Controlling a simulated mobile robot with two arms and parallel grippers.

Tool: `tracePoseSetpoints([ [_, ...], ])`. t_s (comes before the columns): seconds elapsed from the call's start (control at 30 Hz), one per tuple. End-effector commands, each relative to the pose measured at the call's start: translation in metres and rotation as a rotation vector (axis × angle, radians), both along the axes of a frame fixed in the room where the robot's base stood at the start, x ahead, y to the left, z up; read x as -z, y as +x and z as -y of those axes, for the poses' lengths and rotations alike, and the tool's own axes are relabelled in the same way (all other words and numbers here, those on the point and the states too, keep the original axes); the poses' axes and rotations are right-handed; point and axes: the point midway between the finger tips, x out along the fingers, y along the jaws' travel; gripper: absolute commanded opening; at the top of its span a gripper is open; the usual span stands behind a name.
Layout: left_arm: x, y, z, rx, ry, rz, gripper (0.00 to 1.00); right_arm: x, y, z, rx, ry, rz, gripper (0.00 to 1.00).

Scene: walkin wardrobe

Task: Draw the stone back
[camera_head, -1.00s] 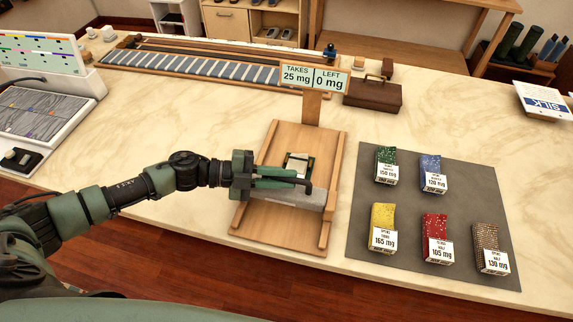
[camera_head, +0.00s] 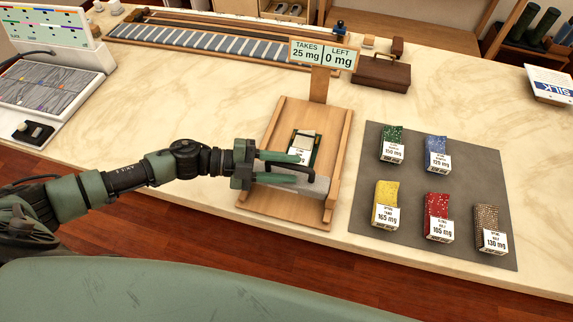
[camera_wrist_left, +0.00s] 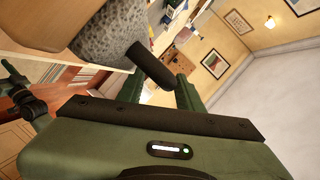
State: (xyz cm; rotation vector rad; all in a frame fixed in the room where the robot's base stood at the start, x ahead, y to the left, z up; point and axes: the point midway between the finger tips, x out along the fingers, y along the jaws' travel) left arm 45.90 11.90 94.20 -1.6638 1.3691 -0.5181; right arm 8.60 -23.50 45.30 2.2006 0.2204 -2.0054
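The stone (camera_head: 290,186) is a grey block with a black arched handle (camera_head: 311,176). It lies across the near end of a wooden tray-like board (camera_head: 308,108) with side rails. My left gripper (camera_head: 303,160) is at the handle, its green fingers spread apart over the stone. The left wrist view shows the speckled stone (camera_wrist_left: 103,42) and black handle (camera_wrist_left: 150,64) close to the fingers (camera_wrist_left: 160,92). A dark green packet with a pale label (camera_head: 303,148) lies on the board behind the stone. My right gripper is out of view.
Several coloured packets stand on a grey mat (camera_head: 415,218) at right. A brown case (camera_head: 381,72) stands behind, and a long slatted rack (camera_head: 205,42) lies at the back.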

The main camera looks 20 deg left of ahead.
Motion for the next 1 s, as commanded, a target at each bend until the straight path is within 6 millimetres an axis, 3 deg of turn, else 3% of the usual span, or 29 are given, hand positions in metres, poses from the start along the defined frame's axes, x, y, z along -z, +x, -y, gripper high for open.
tracePoseSetpoints([
  [0.27,0.0,-0.002,-0.011,-0.003,0.003,0.001,0.36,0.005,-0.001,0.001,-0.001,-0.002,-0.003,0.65],
  [0.5,-0.007,-0.016,-0.049,-0.003,0.004,-0.001,0.36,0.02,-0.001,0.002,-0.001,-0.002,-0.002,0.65],
  [0.7,-0.014,-0.024,-0.07,-0.001,0.001,0.001,0.36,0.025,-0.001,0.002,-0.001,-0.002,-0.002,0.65],
  [1.0,-0.017,-0.025,-0.073,-0.001,0.0,0.001,0.36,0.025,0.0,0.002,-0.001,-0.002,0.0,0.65],
])
